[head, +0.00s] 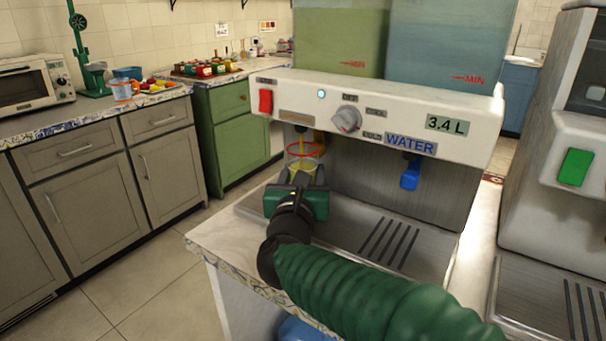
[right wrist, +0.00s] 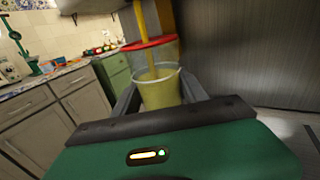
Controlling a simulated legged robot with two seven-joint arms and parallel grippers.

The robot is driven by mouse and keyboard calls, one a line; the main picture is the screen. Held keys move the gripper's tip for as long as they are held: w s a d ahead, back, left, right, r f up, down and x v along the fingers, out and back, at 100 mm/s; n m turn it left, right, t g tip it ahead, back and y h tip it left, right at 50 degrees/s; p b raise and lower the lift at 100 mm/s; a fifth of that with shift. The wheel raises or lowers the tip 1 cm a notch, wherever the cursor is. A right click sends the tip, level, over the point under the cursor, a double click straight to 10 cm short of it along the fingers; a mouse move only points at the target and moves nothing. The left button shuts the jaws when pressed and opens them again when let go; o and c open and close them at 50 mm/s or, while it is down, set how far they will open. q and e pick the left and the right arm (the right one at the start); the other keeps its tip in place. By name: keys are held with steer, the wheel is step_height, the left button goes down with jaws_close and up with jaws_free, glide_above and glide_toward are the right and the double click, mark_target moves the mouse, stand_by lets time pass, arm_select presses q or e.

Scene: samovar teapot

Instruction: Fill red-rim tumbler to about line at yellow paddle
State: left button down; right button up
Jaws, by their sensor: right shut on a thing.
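The clear red-rim tumbler (head: 303,150) stands under the yellow paddle (head: 319,139) at the left of the dispenser front. My right gripper (head: 299,183) is shut on the tumbler, with a finger on either side of its lower part. In the right wrist view the tumbler (right wrist: 158,88) looks upright. A yellow stream (right wrist: 142,22) runs down through the red rim into it. Yellow liquid fills its lower part, and its surface looks close to the pale line (right wrist: 172,70) around the wall; the exact gap is unclear. My left gripper is not in view.
The dispenser (head: 375,115) has a red switch (head: 265,101), a knob (head: 347,119), a blue water paddle (head: 410,173) and a 3.4 L display (head: 447,125). Its drip tray (head: 345,232) is bare to the right of my gripper. Another machine (head: 560,170) stands at the right.

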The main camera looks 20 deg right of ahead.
mark_target(291, 178)
steer(key=shift+s+a+b, duration=0.2)
steer(key=shift+s+a, duration=0.6)
steer(key=shift+a, duration=0.2)
steer(key=shift+s+a+b, duration=0.2)
steer(key=shift+s+a, duration=0.55)
steer(key=shift+a, duration=0.2)
steer(key=shift+a, duration=0.1)
